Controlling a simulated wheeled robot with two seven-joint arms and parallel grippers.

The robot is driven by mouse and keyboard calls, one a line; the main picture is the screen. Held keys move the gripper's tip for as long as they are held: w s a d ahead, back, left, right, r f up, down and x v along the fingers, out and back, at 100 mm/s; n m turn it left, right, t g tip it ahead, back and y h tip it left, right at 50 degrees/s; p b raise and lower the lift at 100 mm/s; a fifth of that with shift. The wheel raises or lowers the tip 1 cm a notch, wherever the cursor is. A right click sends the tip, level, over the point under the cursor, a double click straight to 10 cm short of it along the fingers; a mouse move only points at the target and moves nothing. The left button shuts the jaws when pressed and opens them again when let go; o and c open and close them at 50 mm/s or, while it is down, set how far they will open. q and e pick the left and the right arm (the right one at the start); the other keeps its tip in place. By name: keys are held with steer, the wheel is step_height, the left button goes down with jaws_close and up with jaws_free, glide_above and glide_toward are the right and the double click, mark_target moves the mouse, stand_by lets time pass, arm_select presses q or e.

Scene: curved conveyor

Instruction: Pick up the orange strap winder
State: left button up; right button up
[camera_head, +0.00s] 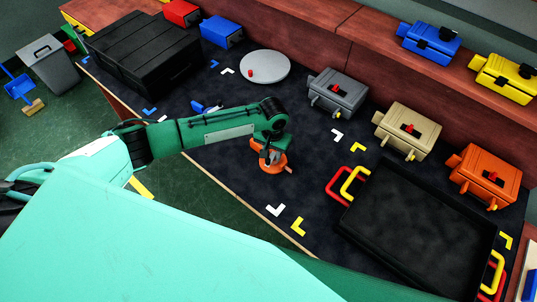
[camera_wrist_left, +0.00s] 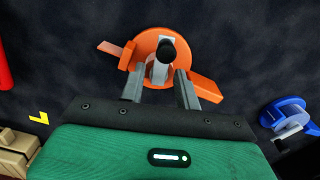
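The orange strap winder (camera_head: 278,165) lies on the dark mat near its front edge, just under my left gripper (camera_head: 267,151). In the left wrist view the winder (camera_wrist_left: 205,88) has a round orange body, a grey crank piece and a black knob (camera_wrist_left: 168,50). My left gripper (camera_wrist_left: 159,74) is open there, its two grey fingers apart over the winder, with the crank piece between them. I cannot tell whether the fingers touch it. My right gripper is not in view.
A blue winder (camera_wrist_left: 286,120) lies to the right in the wrist view. In the head view, a black tray (camera_head: 420,225) with red and yellow handles stands to the right. Grey (camera_head: 338,92), tan (camera_head: 407,128) and orange (camera_head: 486,172) boxes line the back. A round grey disc (camera_head: 265,66) lies farther back.

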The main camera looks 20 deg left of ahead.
arm_select(q)
steer(key=shift+f, duration=1.15)
jaws_close()
steer(key=shift+r, duration=0.15)
